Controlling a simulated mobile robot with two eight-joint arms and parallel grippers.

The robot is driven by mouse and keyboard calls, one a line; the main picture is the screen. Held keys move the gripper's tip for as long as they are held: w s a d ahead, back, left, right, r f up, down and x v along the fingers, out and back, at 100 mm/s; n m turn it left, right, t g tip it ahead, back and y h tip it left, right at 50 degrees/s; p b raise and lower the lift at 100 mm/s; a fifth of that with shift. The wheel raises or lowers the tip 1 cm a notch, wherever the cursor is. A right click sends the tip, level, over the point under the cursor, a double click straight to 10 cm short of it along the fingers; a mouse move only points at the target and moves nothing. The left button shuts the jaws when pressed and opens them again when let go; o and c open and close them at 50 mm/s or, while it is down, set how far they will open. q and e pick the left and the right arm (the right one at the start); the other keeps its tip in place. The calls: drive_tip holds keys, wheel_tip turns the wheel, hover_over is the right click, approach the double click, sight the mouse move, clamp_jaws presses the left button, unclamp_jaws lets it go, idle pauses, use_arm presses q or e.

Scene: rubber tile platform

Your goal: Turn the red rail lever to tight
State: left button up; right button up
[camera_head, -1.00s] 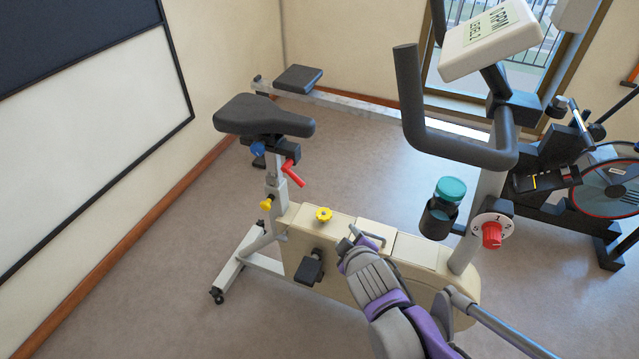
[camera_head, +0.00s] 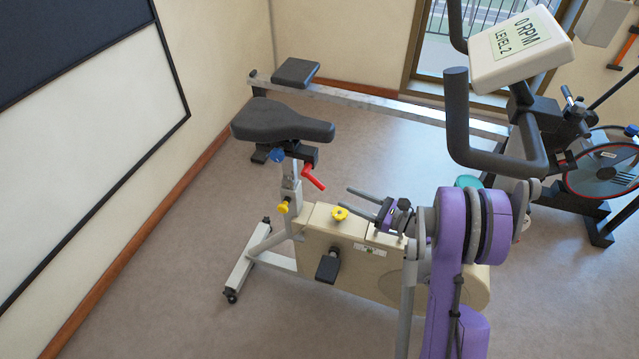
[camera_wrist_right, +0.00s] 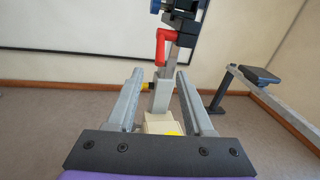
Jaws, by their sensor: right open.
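The red rail lever (camera_head: 313,177) sits under the bike saddle (camera_head: 281,121) and slants down to the right in the head view. In the right wrist view the red lever (camera_wrist_right: 161,46) hangs down from the dark clamp, beyond the fingers and a little above them. My right gripper (camera_head: 356,202) is open and empty, to the right of the lever and below it, apart from it. Its two fingers (camera_wrist_right: 158,99) point toward the seat post in the wrist view. My left gripper is not in view.
A blue knob (camera_head: 277,155) is beside the lever. Yellow knobs sit on the post (camera_head: 283,207) and on the bike's beige body (camera_head: 339,214). The handlebar (camera_head: 458,125) and console (camera_head: 520,48) rise at right. A rower stands behind.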

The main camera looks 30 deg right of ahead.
sight(323, 187)
drive_tip(key=x, duration=1)
drive_tip(key=shift+w+a, duration=0.1)
drive_tip(key=shift+w, duration=0.15)
drive_tip(key=shift+c, duration=0.4)
clamp_jaws()
